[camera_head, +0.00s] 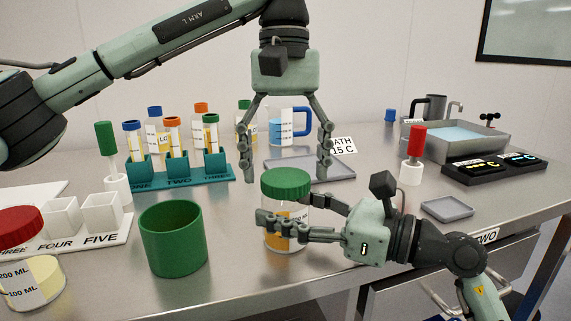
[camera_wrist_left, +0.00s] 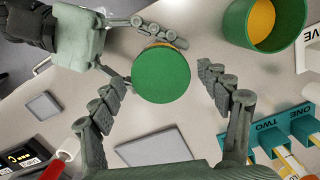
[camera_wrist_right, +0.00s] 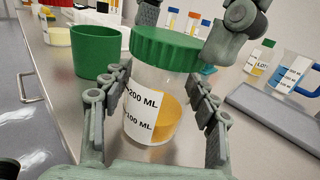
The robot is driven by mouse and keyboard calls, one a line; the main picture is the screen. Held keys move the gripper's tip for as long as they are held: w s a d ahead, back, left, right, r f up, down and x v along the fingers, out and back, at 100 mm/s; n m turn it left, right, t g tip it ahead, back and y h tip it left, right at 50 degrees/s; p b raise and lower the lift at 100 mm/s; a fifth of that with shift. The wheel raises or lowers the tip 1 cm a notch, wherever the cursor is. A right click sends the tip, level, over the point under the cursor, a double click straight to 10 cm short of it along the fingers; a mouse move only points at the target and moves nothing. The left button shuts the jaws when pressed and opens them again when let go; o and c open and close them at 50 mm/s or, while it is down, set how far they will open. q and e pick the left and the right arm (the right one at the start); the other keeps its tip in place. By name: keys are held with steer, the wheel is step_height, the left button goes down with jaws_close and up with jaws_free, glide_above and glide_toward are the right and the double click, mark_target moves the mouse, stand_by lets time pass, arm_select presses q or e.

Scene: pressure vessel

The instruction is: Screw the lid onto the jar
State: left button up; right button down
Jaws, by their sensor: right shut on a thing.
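The jar (camera_head: 287,236) is clear with a white label and yellow contents. It stands upright on the steel bench. A green ribbed lid (camera_head: 286,183) sits level on its mouth; I cannot tell how tight it is. My right gripper (camera_head: 280,217) is shut on the jar's body below the lid; its fingers flank the jar (camera_wrist_right: 150,108) in the right wrist view. My left gripper (camera_head: 286,176) points down above the lid, fingers spread wide on either side. In the left wrist view the round lid top (camera_wrist_left: 161,75) lies between the open fingers, apart from both.
A red-lidded jar (camera_head: 28,262) is at the far left. A teal tube rack (camera_head: 190,179) stands behind, with a beaker (camera_head: 283,125) and grey tray (camera_head: 335,168). A small grey tray (camera_head: 447,208) lies to the right.

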stand_by(0.3)
arm_select(q)
step_height(320, 180, up, 12)
steer(key=w, duration=0.1)
steer(key=shift+w, duration=0.2)
arm_select(e)
steer(key=shift+c, duration=2)
jaws_free()
steer(key=v, duration=1)
steer(key=shift+s+d+f, duration=0.1)
steer(key=shift+s+d, duration=0.05)
steer(key=shift+d, duration=0.15)
steer(key=shift+s+d, duration=0.35)
steer(key=shift+d, duration=0.25)
